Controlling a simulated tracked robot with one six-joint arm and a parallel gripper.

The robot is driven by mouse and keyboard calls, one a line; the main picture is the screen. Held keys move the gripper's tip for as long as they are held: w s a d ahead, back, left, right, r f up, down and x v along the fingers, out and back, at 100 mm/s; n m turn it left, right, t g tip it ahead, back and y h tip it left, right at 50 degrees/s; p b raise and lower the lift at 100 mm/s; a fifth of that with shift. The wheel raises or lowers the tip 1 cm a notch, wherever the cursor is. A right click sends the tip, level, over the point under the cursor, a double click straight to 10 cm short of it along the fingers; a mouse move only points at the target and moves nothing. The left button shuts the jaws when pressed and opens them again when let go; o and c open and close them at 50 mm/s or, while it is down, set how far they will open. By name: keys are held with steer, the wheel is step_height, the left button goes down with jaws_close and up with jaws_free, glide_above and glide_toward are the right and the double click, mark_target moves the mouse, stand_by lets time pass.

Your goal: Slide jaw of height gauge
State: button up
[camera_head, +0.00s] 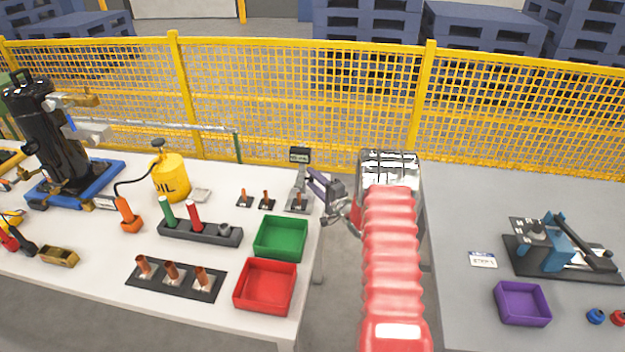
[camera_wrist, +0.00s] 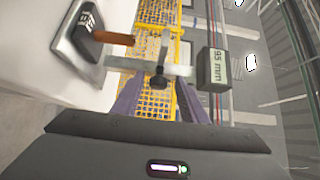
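The pale slide jaw (camera_wrist: 164,45) crosses the beam and has a dark knob (camera_wrist: 158,79). My gripper (camera_wrist: 160,88) is open, its purple fingers on either side of the knob with gaps visible. It also shows right of the gauge in the head view (camera_head: 314,180).
Green (camera_head: 281,238) and red (camera_head: 264,286) trays lie in front. A yellow oil can (camera_head: 170,178) stands farther left. A yellow mesh fence (camera_head: 300,100) runs behind. A gap separates the right table (camera_head: 460,220).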

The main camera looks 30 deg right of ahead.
steer(key=s+d, duration=0.1)
steer(key=s, duration=1.1)
steer(key=shift+s+d, duration=0.25)
steer(key=shift+s, duration=0.05)
